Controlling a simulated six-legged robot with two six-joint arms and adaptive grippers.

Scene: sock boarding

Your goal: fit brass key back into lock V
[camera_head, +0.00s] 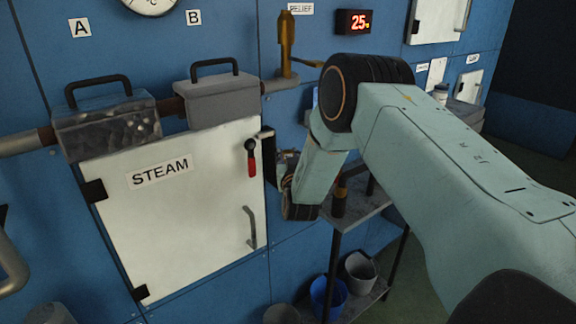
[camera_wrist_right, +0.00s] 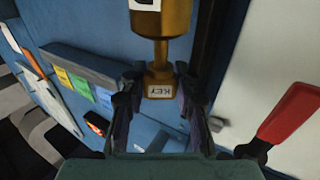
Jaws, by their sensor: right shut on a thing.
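My right gripper (camera_head: 284,163) is beside the right edge of the white STEAM door (camera_head: 180,240). In the right wrist view its fingers (camera_wrist_right: 158,103) are shut on the brass key (camera_wrist_right: 159,78), whose lower end has a white KEY tag. Directly above the key is a larger brass cylinder (camera_wrist_right: 170,22) with a white label cut off at the top edge; it looks like the lock. The key's narrow neck appears to meet this cylinder. I cannot tell how deep it sits or read the label. In the head view, key and lock are hidden. My left gripper is not in view.
A red-handled lever (camera_head: 251,160) is on the STEAM door, close left of my right gripper. A shelf rack (camera_head: 350,215) with buckets stands below the arm. Two metal boxes (camera_head: 222,100) sit on the pipe above. A brass valve (camera_head: 287,45) stands right of them.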

